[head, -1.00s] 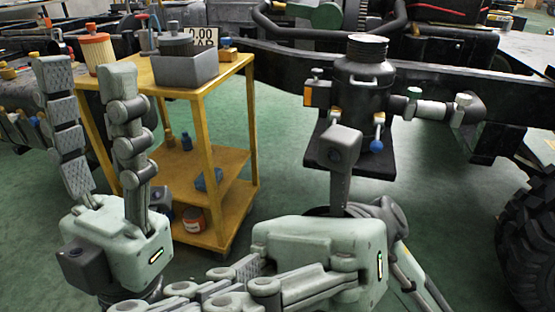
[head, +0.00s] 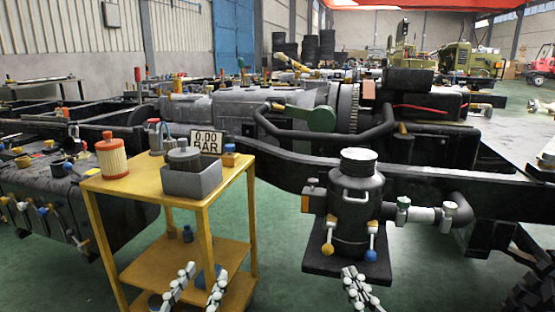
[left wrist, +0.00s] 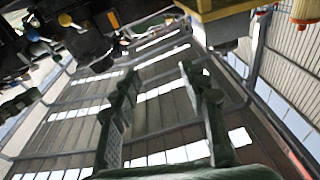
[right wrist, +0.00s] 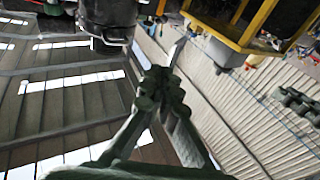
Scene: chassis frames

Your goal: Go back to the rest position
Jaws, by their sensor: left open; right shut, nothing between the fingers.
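My left gripper (head: 204,272) shows at the bottom of the head view, its two fingers apart, in front of the yellow cart. In the left wrist view its fingers (left wrist: 160,75) are spread with nothing between them. My right gripper (head: 352,274) shows at the bottom edge, in front of the black canister's base plate. In the right wrist view its fingertips (right wrist: 160,80) meet and hold nothing. Only the finger ends show in the head view; the palms are out of frame.
The black canister (head: 355,205) stands on a dark plate by the chassis frame (head: 280,165). Green floor (head: 280,255) is open between cart and canister.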

